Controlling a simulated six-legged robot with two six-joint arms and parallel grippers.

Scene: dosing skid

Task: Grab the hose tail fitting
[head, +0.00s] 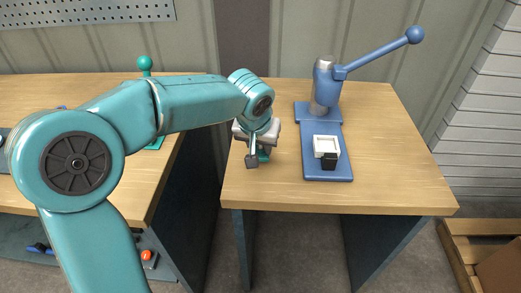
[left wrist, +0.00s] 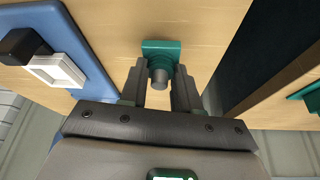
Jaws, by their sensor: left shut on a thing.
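The hose tail fitting appears to be the small grey cylindrical piece (left wrist: 159,79) in the left wrist view. It shows in front of a square teal block (left wrist: 162,46) on the wooden bench. My left gripper (left wrist: 160,88) has one finger on each side of the grey piece and is shut on it. The fitting is mostly hidden there by the gripper. My right gripper is not in view.
A blue lever press (head: 325,90) stands right of the gripper, with a white square frame (head: 326,141) and a black block (head: 329,161) on its base. The right bench (head: 390,150) is clear around it. A gap separates it from the left bench (head: 30,88).

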